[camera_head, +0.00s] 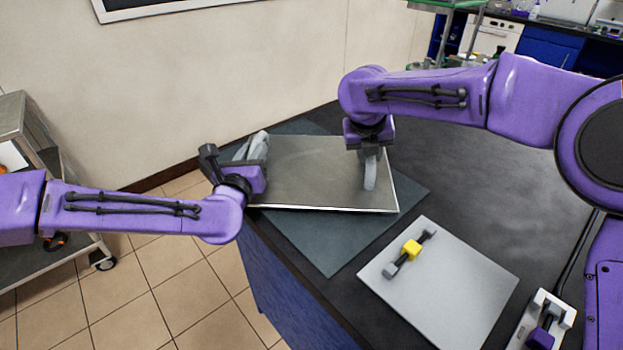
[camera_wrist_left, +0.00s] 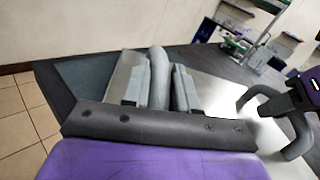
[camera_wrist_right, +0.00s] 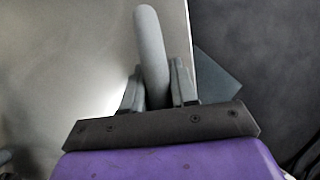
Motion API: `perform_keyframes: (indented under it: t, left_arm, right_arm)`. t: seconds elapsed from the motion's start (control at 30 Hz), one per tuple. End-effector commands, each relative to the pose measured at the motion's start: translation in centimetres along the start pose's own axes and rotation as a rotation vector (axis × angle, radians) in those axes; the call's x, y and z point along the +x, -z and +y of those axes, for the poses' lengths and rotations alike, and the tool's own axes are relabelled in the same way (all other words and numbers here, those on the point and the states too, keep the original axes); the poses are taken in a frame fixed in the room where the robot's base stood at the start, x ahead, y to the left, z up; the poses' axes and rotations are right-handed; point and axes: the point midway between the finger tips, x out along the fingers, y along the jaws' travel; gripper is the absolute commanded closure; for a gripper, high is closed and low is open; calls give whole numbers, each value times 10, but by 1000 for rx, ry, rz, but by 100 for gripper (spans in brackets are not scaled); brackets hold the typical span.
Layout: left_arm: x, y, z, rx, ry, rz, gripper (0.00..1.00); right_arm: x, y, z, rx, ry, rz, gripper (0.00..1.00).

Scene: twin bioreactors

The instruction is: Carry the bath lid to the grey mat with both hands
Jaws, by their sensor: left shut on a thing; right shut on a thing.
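The bath lid (camera_head: 310,178) is a flat metallic plate with two grey bar handles, over the grey mat (camera_head: 335,245) on the dark bench. Mat shows past the lid's front and right edges; I cannot tell whether the lid touches it. My left gripper (camera_head: 252,158) is shut on the lid's left handle; in the left wrist view this handle (camera_wrist_left: 159,75) stands between the fingers. My right gripper (camera_head: 369,152) is shut on the right handle (camera_head: 370,176), which also shows between the fingers in the right wrist view (camera_wrist_right: 150,50).
A light grey board (camera_head: 455,285) bearing a dark bar with a yellow block (camera_head: 411,249) lies in front of the mat. A small white holder (camera_head: 548,313) stands at the bench's right front. A metal cart (camera_head: 25,130) stands at the left. The bench right of the mat is clear.

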Motion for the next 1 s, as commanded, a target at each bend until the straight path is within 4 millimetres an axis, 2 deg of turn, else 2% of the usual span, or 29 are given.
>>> perform_keyframes:
  t: [0.03,0.17,0.2,0.27,0.3,0.8,1.0]
  left_arm:
    - [3,5,4,-7,-7,-10,100]
    - [7,18,7,-8,-8,-7,100]
    - [7,20,8,-8,-8,-3,69]
    - [8,17,7,-8,-8,-2,49]
    - [8,17,7,-8,-8,-1,46]
    - [7,18,6,-4,-4,3,46]
    - [7,0,2,-4,-2,3,46]
  right_arm:
    - [10,3,0,-6,6,4,100]
    - [24,5,4,-8,7,9,100]
    - [26,6,4,-9,7,12,69]
    - [24,4,4,-9,6,13,49]
    - [24,4,4,-9,5,13,47]
    - [23,3,8,-6,-2,12,47]
    - [6,-4,3,-5,-2,11,47]
